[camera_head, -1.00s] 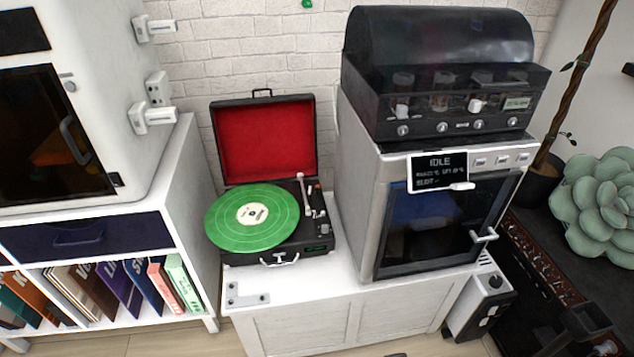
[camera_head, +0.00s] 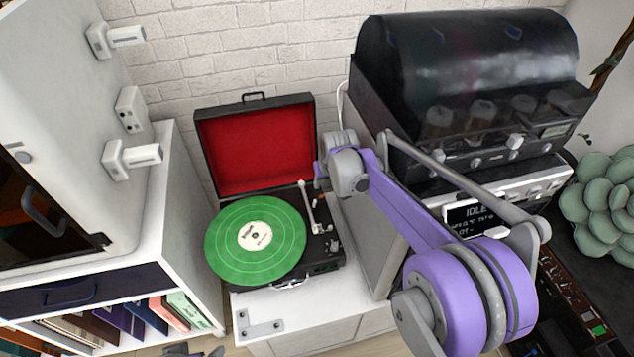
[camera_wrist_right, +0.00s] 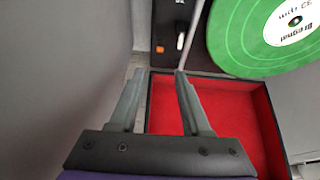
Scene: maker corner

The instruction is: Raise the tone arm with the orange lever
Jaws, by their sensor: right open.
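The black record player (camera_head: 325,262) stands open on the white cabinet, with a green record (camera_head: 257,240) on its platter. The white tone arm (camera_head: 308,205) lies along the record's right side; it also shows in the right wrist view (camera_wrist_right: 194,38). The small orange lever (camera_wrist_right: 180,41) sits beside the tone arm. My right gripper (camera_head: 320,174) is open and empty near the player's back right corner. In the right wrist view its fingertips (camera_wrist_right: 158,73) are apart and short of the lever, over the lid's edge. A small part of my left arm shows at the bottom edge.
The raised lid with red lining (camera_head: 255,150) stands behind the platter. A large machine with a dark glass top (camera_head: 465,75) stands close on the right. A white cabinet (camera_head: 75,130) and a shelf of records are on the left.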

